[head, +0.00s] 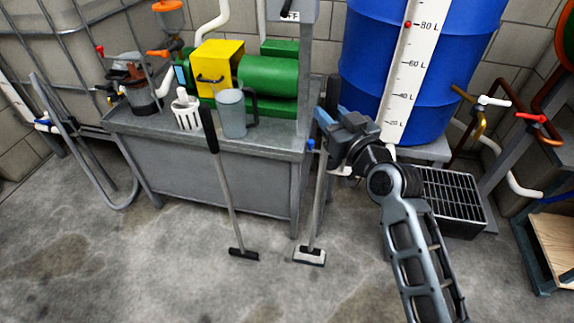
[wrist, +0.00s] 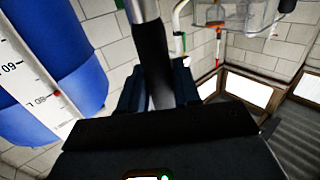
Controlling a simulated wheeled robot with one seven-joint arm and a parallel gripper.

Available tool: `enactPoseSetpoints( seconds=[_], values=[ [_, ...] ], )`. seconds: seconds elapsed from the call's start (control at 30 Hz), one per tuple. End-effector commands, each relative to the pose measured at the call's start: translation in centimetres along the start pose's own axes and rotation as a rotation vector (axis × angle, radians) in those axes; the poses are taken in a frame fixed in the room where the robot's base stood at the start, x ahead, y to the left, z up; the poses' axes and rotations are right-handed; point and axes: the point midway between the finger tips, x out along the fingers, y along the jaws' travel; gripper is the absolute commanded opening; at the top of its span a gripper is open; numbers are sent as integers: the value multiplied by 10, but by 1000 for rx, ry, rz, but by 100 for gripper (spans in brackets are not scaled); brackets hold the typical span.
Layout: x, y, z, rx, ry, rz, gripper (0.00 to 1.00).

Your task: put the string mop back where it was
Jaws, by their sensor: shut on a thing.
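The string mop (head: 318,195) is a thin grey pole standing nearly upright beside the workbench's front right leg. Its pale, dark-edged head (head: 310,256) is at the floor; I cannot tell whether it bears on it. My gripper (head: 328,122) is shut on the upper pole, right of the bench corner. In the wrist view, a silver pole with a black sleeve (wrist: 153,60) rises between the fingers (wrist: 155,95). The gripper hides part of the pole in the head view. A small blue piece (head: 311,145) shows by the bench edge next to the pole.
A second long-handled tool (head: 225,190) with a black grip leans on the workbench (head: 215,165). A blue tank (head: 365,70) and floor grate (head: 450,195) stand right. Front floor is clear.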

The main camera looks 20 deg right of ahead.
Motion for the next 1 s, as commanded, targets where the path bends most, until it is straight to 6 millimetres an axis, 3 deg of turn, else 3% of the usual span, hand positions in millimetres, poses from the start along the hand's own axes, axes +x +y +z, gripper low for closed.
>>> enactPoseSetpoints(
  seconds=[0.2, 0.5, 1.0],
  values=[
    [20, -30, 17, -1, 1, -1, 2],
    [36, -56, 35, -2, 4, -1, 2],
    [47, -69, 42, -1, 2, 2, 2]
  ],
)
